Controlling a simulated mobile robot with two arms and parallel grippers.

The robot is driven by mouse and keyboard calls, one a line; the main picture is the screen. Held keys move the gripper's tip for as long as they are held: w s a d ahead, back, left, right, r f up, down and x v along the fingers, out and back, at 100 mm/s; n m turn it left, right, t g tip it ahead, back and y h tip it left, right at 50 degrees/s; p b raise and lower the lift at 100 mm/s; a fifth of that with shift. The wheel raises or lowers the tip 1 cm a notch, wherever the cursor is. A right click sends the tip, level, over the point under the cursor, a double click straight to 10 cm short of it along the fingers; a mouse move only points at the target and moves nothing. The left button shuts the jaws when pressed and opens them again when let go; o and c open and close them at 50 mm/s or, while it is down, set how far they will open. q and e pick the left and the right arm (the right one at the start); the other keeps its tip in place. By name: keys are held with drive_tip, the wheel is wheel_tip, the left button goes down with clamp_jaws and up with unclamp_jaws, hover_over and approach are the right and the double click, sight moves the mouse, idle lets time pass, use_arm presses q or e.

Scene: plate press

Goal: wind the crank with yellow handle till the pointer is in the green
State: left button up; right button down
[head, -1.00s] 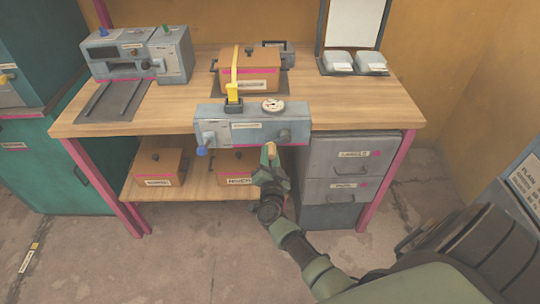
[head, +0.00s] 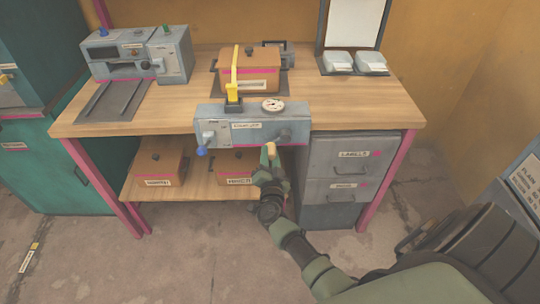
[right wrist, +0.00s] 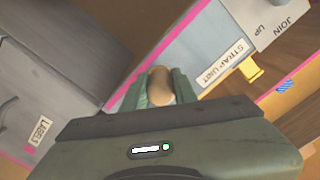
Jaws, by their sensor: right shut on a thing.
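The grey strap unit (head: 220,135) sits at the front edge of the workbench, with a pink stripe along its bottom. The crank (head: 286,136) is on the right of its front face, and its pale yellow-tan handle (head: 271,149) is low and left of the hub. My right gripper (head: 269,163) is shut on this handle; the handle shows between its fingers in the right wrist view (right wrist: 159,85). The round dial (head: 273,105) is on top of the unit; its pointer is too small to read. My left gripper is not in view.
A yellow lever (head: 233,75) stands upright on the unit, before a brown box (head: 262,72). A blue knob (head: 201,152) is at the unit's lower left. Grey drawers (head: 335,165) stand under the bench, right of my gripper. Brown boxes sit on the lower shelf (head: 200,186).

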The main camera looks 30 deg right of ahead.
sight(269, 142)
drive_tip(key=shift+a, duration=0.1)
drive_tip(key=m, duration=0.1)
drive_tip(key=r+m, duration=0.1)
drive_tip(key=shift+w+a+r+m+p, duration=0.1)
drive_tip(key=shift+a+m+p, duration=0.1)
drive_tip(key=shift+m+p, duration=0.2)
drive_tip(key=m, duration=0.1)
drive_tip(key=r+m, duration=0.1)
drive_tip(key=shift+w+a+r+m+p, duration=0.1)
drive_tip(key=shift+a+r+m+p, duration=0.1)
drive_tip(key=shift+m+p, duration=0.1)
drive_tip(key=r+m, duration=0.1)
drive_tip(key=m, duration=0.2)
drive_tip(key=shift+d+r, duration=0.15)
drive_tip(key=shift+r, duration=0.2)
drive_tip(key=shift+s+d+r+m+p, duration=0.1)
drive_tip(key=shift+r+m+p, duration=0.2)
drive_tip(key=shift+m, duration=0.55)
drive_tip(key=shift+s+d+r+m+p, duration=0.1)
drive_tip(key=shift+r+m, duration=0.25)
drive_tip(key=shift+m, duration=0.5)
drive_tip(key=c, duration=1.1)
unclamp_jaws()
drive_tip(key=shift+r, duration=0.1)
